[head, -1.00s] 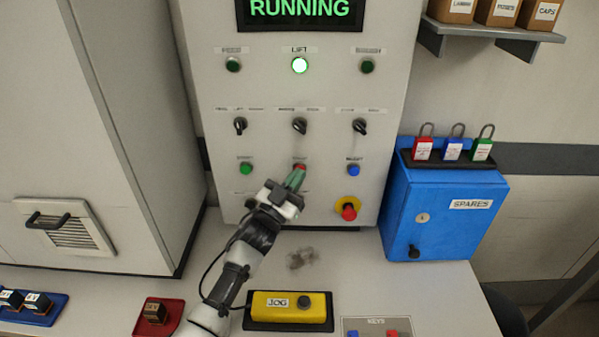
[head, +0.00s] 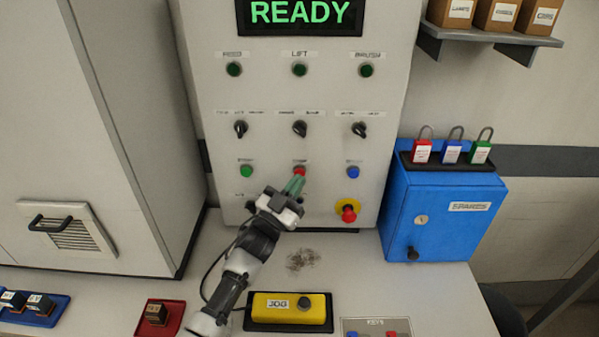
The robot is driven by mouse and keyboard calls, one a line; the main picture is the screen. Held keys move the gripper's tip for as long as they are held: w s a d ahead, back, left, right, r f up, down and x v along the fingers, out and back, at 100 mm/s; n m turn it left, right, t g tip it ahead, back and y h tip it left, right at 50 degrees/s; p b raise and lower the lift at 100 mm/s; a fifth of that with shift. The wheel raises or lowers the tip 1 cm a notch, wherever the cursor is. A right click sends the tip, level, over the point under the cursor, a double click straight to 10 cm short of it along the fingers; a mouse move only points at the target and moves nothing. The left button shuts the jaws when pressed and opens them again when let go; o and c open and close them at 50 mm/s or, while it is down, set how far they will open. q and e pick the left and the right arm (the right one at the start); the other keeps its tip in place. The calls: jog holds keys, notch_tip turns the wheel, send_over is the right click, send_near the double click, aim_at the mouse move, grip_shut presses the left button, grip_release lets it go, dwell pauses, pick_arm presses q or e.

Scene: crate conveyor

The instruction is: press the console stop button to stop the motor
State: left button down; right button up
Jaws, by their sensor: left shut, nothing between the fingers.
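The console (head: 322,215) stands upright at the back of the table, and its display (head: 300,12) reads READY in green. The red stop button (head: 299,170) is the middle one of the lower button row, between a green button (head: 246,171) and a blue button (head: 353,172). My left gripper (head: 294,184) is shut and empty, its green fingertips just below the stop button. I cannot tell whether they touch it. The LIFT lamp (head: 299,69) is unlit. My right gripper is not in view.
A red mushroom button (head: 349,213) on a yellow base sits low on the console's right. A yellow JOG box (head: 291,307) lies in front on the table. A blue SPARES cabinet (head: 440,235) with several padlocks stands right. A grey cabinet (head: 75,130) stands left.

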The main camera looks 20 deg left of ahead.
pick_arm(q)
jog(key=s+p, duration=0.1)
jog(key=s, duration=0.1)
jog(key=s+d+p, duration=0.1)
jog(key=s, duration=0.1)
jog(key=shift+s+d+p, duration=0.2)
jog(key=shift+s+p, duration=0.1)
jog(key=shift+s, duration=0.1)
jog(key=shift+f, duration=0.1)
dwell(0.7)
